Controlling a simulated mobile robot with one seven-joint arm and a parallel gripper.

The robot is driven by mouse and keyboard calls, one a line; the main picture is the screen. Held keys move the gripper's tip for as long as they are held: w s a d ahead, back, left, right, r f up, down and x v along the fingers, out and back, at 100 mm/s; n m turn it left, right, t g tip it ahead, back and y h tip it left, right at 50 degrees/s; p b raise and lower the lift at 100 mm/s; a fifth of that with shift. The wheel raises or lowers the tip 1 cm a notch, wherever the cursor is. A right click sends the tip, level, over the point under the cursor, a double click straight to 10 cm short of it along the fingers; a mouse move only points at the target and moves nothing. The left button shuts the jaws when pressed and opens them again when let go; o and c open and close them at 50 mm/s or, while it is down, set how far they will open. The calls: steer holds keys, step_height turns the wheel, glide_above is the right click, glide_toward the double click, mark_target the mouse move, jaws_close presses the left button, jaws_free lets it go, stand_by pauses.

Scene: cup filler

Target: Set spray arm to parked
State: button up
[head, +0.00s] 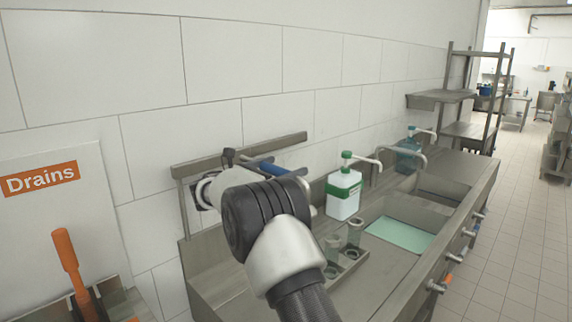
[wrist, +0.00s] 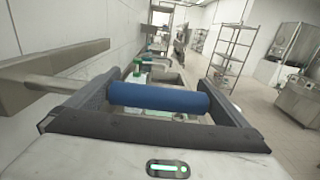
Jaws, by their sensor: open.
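The spray arm's blue grip (wrist: 160,98) lies crosswise between the two dark fingers of my open gripper (wrist: 160,90) in the wrist view. I cannot tell whether the fingers touch it.
A white-green pump bottle (head: 344,190) and a teal bottle (head: 408,155) stand on the steel counter to the right. Cups in a holder (head: 345,255) sit nearer, by the sink (head: 400,235). A Drains sign (head: 40,178) and an orange lever (head: 66,250) are at left. The aisle floor is clear.

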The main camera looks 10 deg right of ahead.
steer(key=shift+x, duration=0.95)
steer(key=shift+c, duration=0.3)
steer(key=c, duration=1.1)
steer(key=shift+p+v, duration=0.55)
steer(key=shift+v, duration=8.6)
steer(key=shift+c, duration=0.2)
steer(key=o, duration=1.2)
steer(key=b+v, duration=0.1)
steer(key=v, duration=1.7)
steer(key=shift+b, duration=0.4)
